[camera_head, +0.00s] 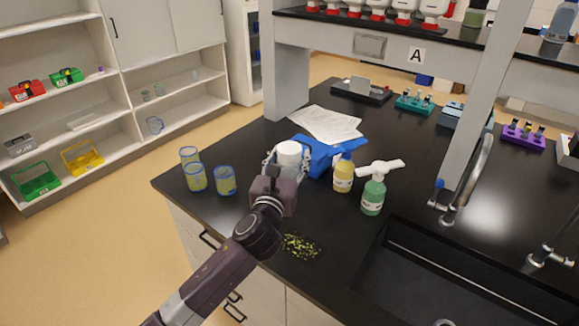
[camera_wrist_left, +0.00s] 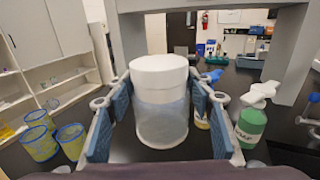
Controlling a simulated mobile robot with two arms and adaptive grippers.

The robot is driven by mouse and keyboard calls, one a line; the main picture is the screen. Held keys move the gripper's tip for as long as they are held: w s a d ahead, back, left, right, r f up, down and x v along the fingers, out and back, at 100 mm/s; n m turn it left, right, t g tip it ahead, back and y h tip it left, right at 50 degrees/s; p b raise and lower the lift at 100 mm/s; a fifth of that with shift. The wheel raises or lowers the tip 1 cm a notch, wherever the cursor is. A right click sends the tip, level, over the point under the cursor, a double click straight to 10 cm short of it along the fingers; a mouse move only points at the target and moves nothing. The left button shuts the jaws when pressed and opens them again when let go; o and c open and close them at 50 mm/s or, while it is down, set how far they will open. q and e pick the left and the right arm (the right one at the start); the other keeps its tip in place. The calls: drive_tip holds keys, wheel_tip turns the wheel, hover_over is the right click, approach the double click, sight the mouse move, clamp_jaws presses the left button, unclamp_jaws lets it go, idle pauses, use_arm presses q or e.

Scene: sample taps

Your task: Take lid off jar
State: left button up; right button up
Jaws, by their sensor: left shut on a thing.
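A clear jar (camera_wrist_left: 162,120) with a white lid (camera_wrist_left: 159,73) on top stands upright in the left wrist view. In the head view the white lid (camera_head: 289,149) shows just beyond my left gripper (camera_head: 287,165), near the middle of the black counter. The left gripper's two blue-padded fingers, seen in the left wrist view (camera_wrist_left: 160,105), are on either side of the jar and shut on it. The lid sits on the jar's mouth. In the head view my gripper hides most of the jar body, and whether its base touches the counter cannot be told. My right gripper is not in view.
Several blue-rimmed beakers (camera_head: 225,181) stand left of the gripper. A blue object (camera_head: 318,158), a yellow bottle (camera_head: 343,174) and a green spray bottle (camera_head: 373,195) stand close on the right. Green-yellow bits (camera_head: 300,246) lie in front. A sink (camera_head: 450,275) is at the right.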

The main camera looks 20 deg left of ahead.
use_arm(q)
drive_tip(key=shift+r, duration=0.15)
drive_tip(key=o, duration=0.6)
drive_tip(key=c, duration=1)
drive_tip(key=shift+m+h, duration=0.4)
drive_tip(key=shift+h, duration=0.2)
drive_tip(key=s+f+b, duration=0.2)
drive_tip(key=s+f, duration=0.1)
drive_tip(key=s, duration=0.4)
drive_tip(key=s+f+b, duration=0.2)
drive_tip(key=s, duration=0.6)
drive_tip(key=s+d+f+b, duration=0.1)
drive_tip(key=s+f+b, duration=0.1)
drive_tip(key=s, duration=0.6)
drive_tip(key=shift+s+f+b, duration=0.2)
drive_tip(key=shift+f+b, duration=0.1)
drive_tip(key=shift+f, duration=0.55)
drive_tip(key=shift+c, duration=0.2)
